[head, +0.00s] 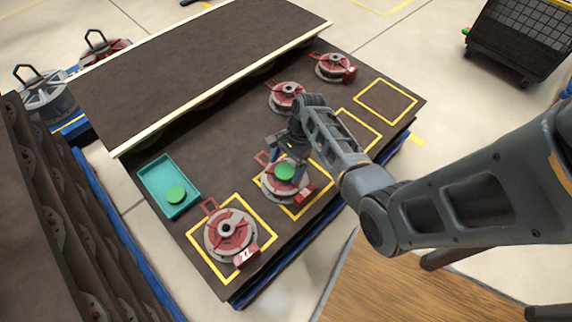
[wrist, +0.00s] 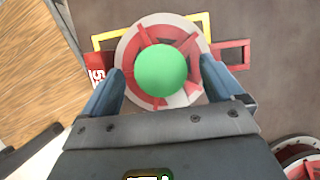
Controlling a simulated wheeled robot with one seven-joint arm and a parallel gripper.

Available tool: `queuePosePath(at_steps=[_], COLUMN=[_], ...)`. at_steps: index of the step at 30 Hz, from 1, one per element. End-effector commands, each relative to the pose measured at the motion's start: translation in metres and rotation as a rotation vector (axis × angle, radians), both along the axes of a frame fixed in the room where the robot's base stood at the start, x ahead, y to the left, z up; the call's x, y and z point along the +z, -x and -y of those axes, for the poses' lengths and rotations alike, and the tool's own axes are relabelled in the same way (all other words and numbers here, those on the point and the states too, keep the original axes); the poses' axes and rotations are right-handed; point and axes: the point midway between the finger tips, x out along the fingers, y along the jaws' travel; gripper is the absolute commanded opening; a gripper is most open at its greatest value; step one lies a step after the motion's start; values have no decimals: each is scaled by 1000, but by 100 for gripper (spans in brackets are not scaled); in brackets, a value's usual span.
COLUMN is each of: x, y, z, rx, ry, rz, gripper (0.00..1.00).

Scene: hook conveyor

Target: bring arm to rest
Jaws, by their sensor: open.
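My gripper (head: 284,145) is open and empty over the middle red-and-grey round fixture (head: 268,184) on the brown table. A green disc (head: 285,172) lies on top of that fixture, at its centre. In the wrist view the green disc (wrist: 161,74) sits between and beyond my two open fingers (wrist: 163,90), with the fixture (wrist: 130,45) around it. I cannot tell the exact height of the fingers above the disc.
A teal tray (head: 153,174) holds another green disc (head: 176,194). Another red fixture (head: 231,235) sits in the near yellow square; two more (head: 286,97) (head: 334,67) stand farther back. A long raised brown surface (head: 190,60) runs behind. A black cart (head: 520,42) stands far right.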

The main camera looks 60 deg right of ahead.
Motion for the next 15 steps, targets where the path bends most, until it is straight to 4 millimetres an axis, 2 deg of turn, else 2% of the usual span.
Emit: queuePosePath(at_steps=[9, 15], x=[47, 66], y=[5, 7], z=[18, 26], rx=[-1, 0], ry=[3, 1], rz=[2, 1], gripper=[94, 94])
